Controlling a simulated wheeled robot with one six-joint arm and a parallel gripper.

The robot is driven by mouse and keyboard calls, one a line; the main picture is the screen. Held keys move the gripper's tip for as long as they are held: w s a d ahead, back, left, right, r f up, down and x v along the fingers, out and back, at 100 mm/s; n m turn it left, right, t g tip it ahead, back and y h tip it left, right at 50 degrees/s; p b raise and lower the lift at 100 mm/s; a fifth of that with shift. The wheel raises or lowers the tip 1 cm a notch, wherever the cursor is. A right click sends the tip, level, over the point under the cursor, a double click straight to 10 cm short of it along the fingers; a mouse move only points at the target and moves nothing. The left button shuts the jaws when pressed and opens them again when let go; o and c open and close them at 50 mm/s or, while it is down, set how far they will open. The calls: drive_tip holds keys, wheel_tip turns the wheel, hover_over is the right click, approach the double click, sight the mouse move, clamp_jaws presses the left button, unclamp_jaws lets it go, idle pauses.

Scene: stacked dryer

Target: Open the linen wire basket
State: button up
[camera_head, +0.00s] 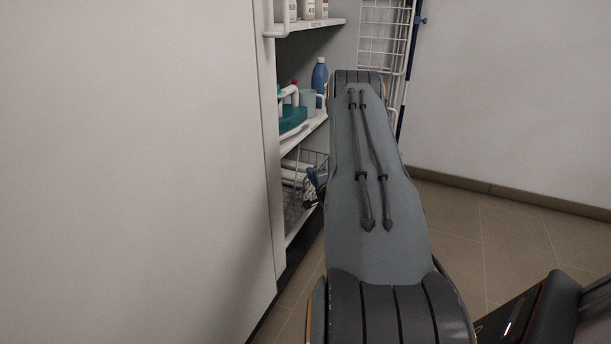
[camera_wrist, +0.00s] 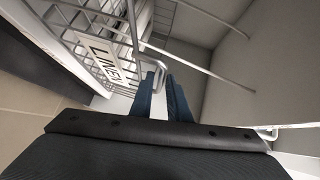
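The linen wire basket (camera_wrist: 85,38) is a white wire basket with a "LINEN" label (camera_wrist: 104,62) at the upper left of the wrist view. In the head view the basket (camera_head: 291,206) sits low in the cabinet, partly behind my arm. A bent wire handle (camera_wrist: 152,62) sticks out from its front. My gripper (camera_wrist: 162,80) has its two blue fingers at the end of this handle, with a narrow gap between them. Whether they press on the wire is unclear. In the head view my gripper (camera_head: 311,186) is mostly hidden by my arm.
The shelf above holds a blue bottle (camera_head: 319,77) and a teal container (camera_head: 292,119). A large pale panel (camera_head: 140,170) fills the left of the head view. A white wire rack (camera_head: 381,40) stands behind my arm.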

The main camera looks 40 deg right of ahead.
drive_tip(key=r+b+x, duration=0.1)
drive_tip(key=b+x, duration=0.2)
drive_tip(key=x, duration=0.3)
drive_tip(key=shift+f, duration=0.5)
clamp_jaws()
idle(0.9)
